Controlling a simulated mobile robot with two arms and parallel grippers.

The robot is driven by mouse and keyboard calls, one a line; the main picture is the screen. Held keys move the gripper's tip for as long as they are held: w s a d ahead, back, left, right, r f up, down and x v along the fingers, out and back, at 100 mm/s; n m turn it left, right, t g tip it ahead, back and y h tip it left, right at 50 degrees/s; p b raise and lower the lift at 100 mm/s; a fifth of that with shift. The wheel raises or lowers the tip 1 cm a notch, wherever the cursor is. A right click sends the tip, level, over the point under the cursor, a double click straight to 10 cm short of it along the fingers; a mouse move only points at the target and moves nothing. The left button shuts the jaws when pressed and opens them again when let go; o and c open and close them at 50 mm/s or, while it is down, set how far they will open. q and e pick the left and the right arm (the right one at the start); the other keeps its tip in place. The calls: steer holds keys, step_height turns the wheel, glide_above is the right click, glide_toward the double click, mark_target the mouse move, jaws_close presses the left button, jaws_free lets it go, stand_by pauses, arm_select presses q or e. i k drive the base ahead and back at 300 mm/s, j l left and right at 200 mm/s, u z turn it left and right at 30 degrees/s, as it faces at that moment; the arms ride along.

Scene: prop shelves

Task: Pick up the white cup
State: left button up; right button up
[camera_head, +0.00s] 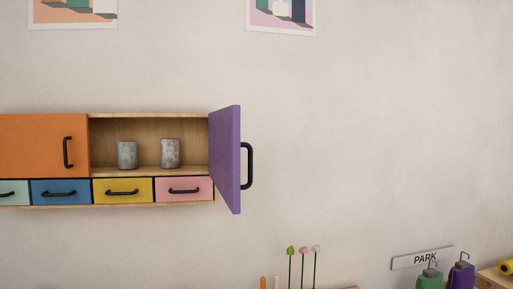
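Two small cups stand upright side by side in the open compartment of a wall cabinet in the head view. The left cup (127,155) is grey-green and speckled. The right cup (170,153) is a paler, mottled grey. Neither looks plain white, and I cannot tell which is the white cup. Neither of my grippers is in view.
The cabinet's purple door (225,160) stands open at the compartment's right side. An orange door (43,142) is shut on the left. Coloured drawers, including a pink one (184,189), are shut below. Flower stems (303,266) and dispensers (461,275) stand lower down.

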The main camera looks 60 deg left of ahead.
mark_target(170, 146)
steer(key=i+u, duration=0.35)
steer(key=i+l+u, duration=0.15)
steer(key=u, duration=0.2)
steer(key=i+l+u, duration=0.35)
steer(key=j+u, duration=0.1)
steer(key=u, duration=1.75)
steer(key=k+j, duration=0.1)
steer(key=j, duration=0.25)
steer(key=k+j, duration=0.1)
steer(key=j, duration=0.25)
steer(key=i+l, duration=0.1)
steer(key=i+l+u, duration=0.2)
steer(key=u, duration=0.25)
steer(key=i+l+u, duration=0.15)
steer(key=l+u, duration=0.35)
steer(key=j, duration=0.1)
